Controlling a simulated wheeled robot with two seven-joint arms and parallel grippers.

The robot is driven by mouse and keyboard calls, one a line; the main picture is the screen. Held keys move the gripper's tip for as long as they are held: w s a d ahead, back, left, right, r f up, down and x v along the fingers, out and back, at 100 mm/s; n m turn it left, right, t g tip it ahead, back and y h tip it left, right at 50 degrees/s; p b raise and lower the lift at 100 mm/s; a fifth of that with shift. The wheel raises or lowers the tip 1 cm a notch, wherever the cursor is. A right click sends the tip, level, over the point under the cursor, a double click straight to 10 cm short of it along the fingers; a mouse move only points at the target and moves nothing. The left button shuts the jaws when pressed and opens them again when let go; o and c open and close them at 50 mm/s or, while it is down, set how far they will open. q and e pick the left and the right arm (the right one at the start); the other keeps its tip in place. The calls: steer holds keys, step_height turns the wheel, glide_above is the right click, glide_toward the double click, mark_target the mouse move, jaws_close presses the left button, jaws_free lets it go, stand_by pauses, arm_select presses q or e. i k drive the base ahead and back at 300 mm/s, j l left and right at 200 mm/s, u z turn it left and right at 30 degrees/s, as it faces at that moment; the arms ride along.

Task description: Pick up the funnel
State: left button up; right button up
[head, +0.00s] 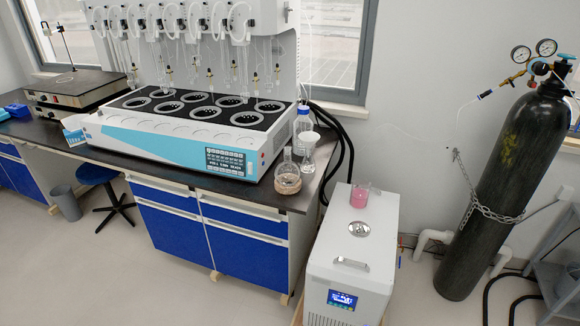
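A white funnel (309,138) appears at the right end of the dark bench, mouth up, on top of a clear glass vessel (307,158). The picture is too small to tell exactly how its stem sits in the vessel. Neither of my grippers shows in the head view.
The large multi-position distiller (180,142) stands left of the glassware. The bench's right edge (322,180) is close by. Below and right, a white chiller (335,240) carries a beaker of pink liquid (359,198). A chained black gas cylinder (500,180) stands at the right.

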mark_target(309, 139)
steer(key=i+j+z, duration=0.2)
steer(key=z, duration=0.25)
steer(key=i+j+z, duration=0.15)
steer(key=z, duration=0.35)
steer(key=j, duration=0.05)
